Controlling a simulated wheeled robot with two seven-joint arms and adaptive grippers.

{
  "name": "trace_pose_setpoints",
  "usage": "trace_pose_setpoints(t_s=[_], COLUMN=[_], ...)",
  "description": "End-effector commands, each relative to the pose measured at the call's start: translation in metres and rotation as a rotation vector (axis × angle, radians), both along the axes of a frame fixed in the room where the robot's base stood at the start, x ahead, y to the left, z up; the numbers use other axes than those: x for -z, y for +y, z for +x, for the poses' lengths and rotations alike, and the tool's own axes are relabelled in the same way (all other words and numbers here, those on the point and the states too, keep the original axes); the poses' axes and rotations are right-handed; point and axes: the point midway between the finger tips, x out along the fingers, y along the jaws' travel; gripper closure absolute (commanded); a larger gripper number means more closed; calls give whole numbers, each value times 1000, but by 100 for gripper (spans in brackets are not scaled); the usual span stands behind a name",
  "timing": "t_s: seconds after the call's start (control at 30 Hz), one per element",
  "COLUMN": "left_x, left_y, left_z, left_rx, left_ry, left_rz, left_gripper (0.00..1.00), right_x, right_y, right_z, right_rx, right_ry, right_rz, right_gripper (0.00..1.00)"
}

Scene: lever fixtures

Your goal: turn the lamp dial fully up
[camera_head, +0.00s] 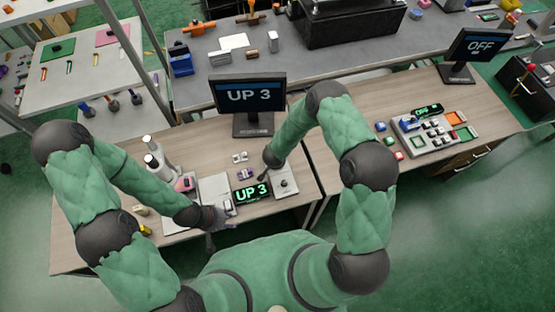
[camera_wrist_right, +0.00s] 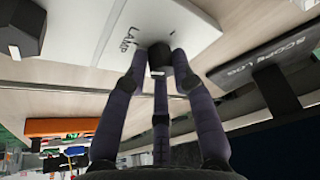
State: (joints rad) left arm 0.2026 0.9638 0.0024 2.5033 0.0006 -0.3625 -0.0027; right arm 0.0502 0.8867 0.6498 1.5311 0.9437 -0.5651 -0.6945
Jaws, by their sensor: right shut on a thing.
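The lamp dial (camera_wrist_right: 159,57) is a dark knob on a white panel (camera_wrist_right: 195,22) with partly legible "LAMP" lettering in the right wrist view. My right gripper (camera_wrist_right: 160,74) has its fingers around the dial and is shut on it. In the head view, my right arm reaches down beside the small green-lettered display (camera_head: 251,193), which reads "UP 3", and its fingers are hard to make out. The monitor (camera_head: 249,95) behind also reads "UP 3". My left gripper (camera_head: 214,220) is low over the near edge of the desk, left of the display; its fingers are too small to read.
A white microscope-like device (camera_head: 157,160) stands at left.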

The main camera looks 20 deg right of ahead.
Motion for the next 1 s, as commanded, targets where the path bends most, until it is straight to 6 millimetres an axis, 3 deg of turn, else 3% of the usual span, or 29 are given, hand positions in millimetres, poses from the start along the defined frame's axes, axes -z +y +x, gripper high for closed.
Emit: trace_pose_setpoints(t_s=[0.5, 1.0], left_x=[-13, -13], left_y=[0, 0], left_z=[0, 0], left_rx=[0, 0], left_ry=[0, 0], left_rz=[0, 0], left_gripper=[60, 60], right_x=[-2, -2], right_y=[6, 6], right_z=[7, 12], right_rx=[484, 963], right_ry=[-6, -9], right_rz=[5, 9], right_gripper=[100, 100])
